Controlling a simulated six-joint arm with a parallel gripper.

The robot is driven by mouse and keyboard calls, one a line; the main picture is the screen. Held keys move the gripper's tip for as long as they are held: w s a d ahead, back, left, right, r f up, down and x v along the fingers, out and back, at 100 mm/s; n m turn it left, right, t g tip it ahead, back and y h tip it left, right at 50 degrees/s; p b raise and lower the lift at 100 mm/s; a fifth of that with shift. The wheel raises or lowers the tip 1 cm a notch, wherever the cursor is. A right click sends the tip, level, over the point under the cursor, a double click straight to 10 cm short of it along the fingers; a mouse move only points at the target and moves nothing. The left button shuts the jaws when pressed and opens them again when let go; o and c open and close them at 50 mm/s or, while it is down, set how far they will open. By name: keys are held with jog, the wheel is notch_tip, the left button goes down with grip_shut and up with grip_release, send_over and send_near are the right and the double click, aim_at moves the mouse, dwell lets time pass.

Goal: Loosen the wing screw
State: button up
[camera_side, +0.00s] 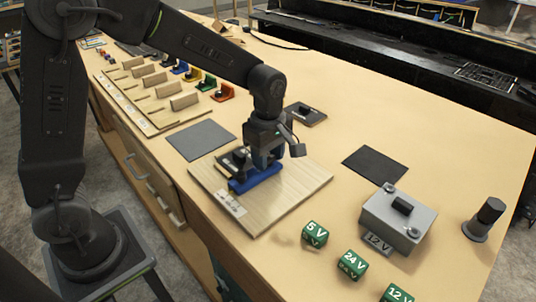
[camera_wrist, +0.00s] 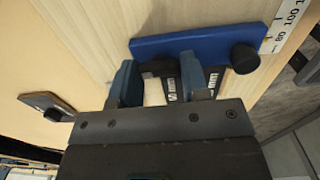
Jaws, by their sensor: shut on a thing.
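A blue bar (camera_side: 262,179) lies on the light wooden board (camera_side: 300,185), and the bar (camera_wrist: 185,42) also shows in the wrist view with a round black knob (camera_wrist: 244,57) at its right end. My gripper (camera_side: 264,163) points down at the bar from above. In the wrist view its fingers stand either side of a dark part beside the bar, which looks like the wing screw (camera_wrist: 159,67). The jaws are shut on it. Most of the screw is hidden by the fingers, and its turn angle cannot be told.
A printed scale (camera_side: 230,204) is on the board. Green voltage cubes, such as 5 V (camera_side: 314,234), and a grey 12 V box (camera_side: 397,220) stand at the right front. A black cylinder (camera_side: 484,218) stands farther right. Dark mats (camera_side: 374,165) lie flat on the bench.

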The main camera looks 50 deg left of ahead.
jog(key=shift+s+f, duration=0.15)
jog(key=shift+f, duration=0.05)
jog(key=o, duration=0.9)
jog(key=shift+r, duration=0.1)
jog(key=shift+o, duration=0.2)
jog(key=shift+r, duration=0.1)
notch_tip(320, 180, up, 14)
